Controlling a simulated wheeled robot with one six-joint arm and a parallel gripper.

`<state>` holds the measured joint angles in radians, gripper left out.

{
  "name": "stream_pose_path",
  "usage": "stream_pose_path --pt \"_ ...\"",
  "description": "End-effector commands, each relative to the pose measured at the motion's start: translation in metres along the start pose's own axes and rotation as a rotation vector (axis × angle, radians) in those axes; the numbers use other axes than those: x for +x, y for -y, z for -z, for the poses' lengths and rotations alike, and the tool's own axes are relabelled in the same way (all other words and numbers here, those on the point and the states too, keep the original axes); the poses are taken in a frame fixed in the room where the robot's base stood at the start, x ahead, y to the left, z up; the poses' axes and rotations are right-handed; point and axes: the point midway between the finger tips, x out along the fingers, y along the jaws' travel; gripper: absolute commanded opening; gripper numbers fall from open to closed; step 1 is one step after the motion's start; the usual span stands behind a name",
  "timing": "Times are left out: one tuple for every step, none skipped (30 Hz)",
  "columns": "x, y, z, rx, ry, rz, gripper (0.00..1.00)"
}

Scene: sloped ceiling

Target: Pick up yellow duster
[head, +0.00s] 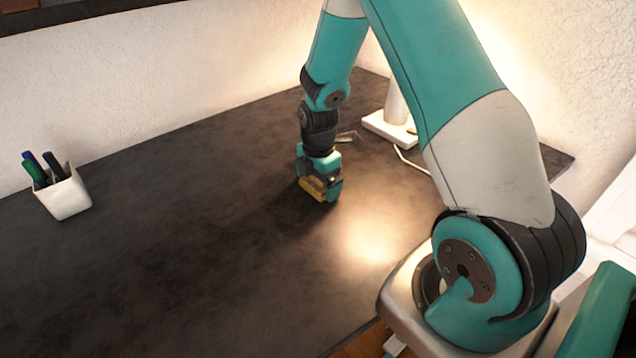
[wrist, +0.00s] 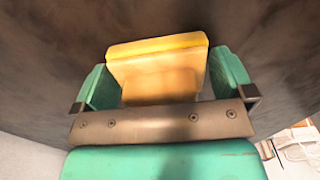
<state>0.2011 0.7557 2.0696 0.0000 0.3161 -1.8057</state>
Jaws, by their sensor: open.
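The yellow duster (head: 313,189) is a small yellow block on the dark desk, seen at my gripper in the head view. In the wrist view the duster (wrist: 158,68) shows a bright yellow edge and a paler face. My gripper (head: 322,190) points down at the desk. In the wrist view my gripper (wrist: 165,85) has one teal finger on each side of the duster. The fingers are open, with a narrow gap visible on the left. The lower part of the duster is hidden behind the gripper's crossbar.
A white cup (head: 64,193) with several pens stands at the left of the desk (head: 180,250). A white lamp-like object with a flat base (head: 388,129) stands behind and right of my gripper, with a cable nearby.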

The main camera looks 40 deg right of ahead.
Motion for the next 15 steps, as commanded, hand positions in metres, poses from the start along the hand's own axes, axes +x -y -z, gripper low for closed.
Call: stream_pose_path --pt "-0.0001 0.0 0.0 0.0 0.0 0.0 0.95" --pt "-0.0001 0.0 0.0 0.0 0.0 0.0 0.89" --pt "-0.0002 0.0 -0.0001 0.0 0.0 0.0 0.79" --pt "-0.0002 0.0 -0.0001 0.0 0.0 0.0 0.72" --pt "-0.0002 0.0 -0.0001 0.0 0.0 0.0 0.66" --pt "-0.0003 0.0 -0.0001 0.0 0.0 0.0 0.66" --pt "-0.0004 -0.0001 -0.0001 0.0 0.0 0.0 0.66" --pt "-0.0004 -0.0001 -0.0001 0.0 0.0 0.0 0.62" --pt "-0.0004 -0.0001 -0.0001 0.0 0.0 0.0 0.62" --pt "-0.0004 -0.0001 -0.0001 0.0 0.0 0.0 0.62" --pt "-0.0005 -0.0001 -0.0001 0.0 0.0 0.0 0.62" --pt "-0.0007 -0.0001 -0.0001 0.0 0.0 0.0 0.62" --pt "-0.0011 -0.0002 -0.0001 0.0 0.0 0.0 0.62" --pt "-0.0018 -0.0002 -0.0001 0.0 0.0 0.0 0.62" --pt "-0.0033 -0.0003 -0.0001 0.0 0.0 -0.001 0.62"
